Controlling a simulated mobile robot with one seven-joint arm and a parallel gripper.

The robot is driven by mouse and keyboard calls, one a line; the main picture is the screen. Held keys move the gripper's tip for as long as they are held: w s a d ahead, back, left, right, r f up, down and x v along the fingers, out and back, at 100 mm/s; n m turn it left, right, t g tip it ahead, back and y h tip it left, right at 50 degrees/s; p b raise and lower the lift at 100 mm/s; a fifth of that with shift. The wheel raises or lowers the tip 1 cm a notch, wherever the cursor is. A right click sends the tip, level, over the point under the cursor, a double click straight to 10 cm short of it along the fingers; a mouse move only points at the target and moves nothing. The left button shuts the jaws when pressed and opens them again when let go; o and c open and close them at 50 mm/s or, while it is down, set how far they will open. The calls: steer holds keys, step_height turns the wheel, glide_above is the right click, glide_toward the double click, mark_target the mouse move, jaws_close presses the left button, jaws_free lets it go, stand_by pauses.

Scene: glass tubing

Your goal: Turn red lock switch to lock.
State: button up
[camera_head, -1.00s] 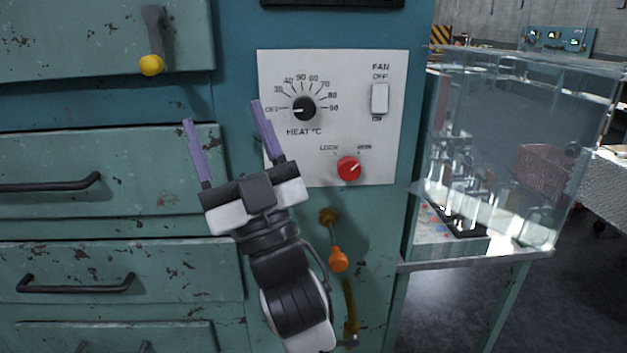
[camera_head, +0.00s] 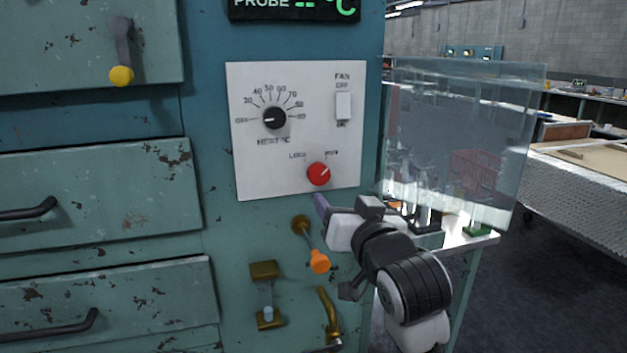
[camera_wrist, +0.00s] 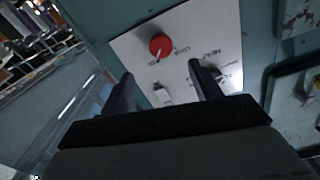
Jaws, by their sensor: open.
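The red lock switch (camera_head: 318,174) is a round red knob low on the white control panel (camera_head: 250,170). Its pale mark points up and right, toward the right-hand label and away from LOCK. My gripper (camera_head: 318,200) is just below and right of the knob in the head view, with one purple finger showing and the other hidden. In the wrist view the red knob (camera_wrist: 160,46) lies ahead, beyond and between the tips of my open gripper (camera_wrist: 161,70). The fingers look empty and apart from the knob.
The heat dial (camera_head: 275,118) and white fan switch (camera_head: 343,106) share the panel. An orange-handled lever (camera_head: 319,261) and brass fittings (camera_head: 265,290) stick out below. A clear glass case (camera_head: 455,140) stands close on the right. Drawers with handles (camera_head: 60,330) are on the left.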

mark_target(320, 178)
steer(key=p+x, duration=0.1)
steer(key=x, duration=1.1)
steer(key=shift+p, duration=0.3)
steer(key=c, duration=1)
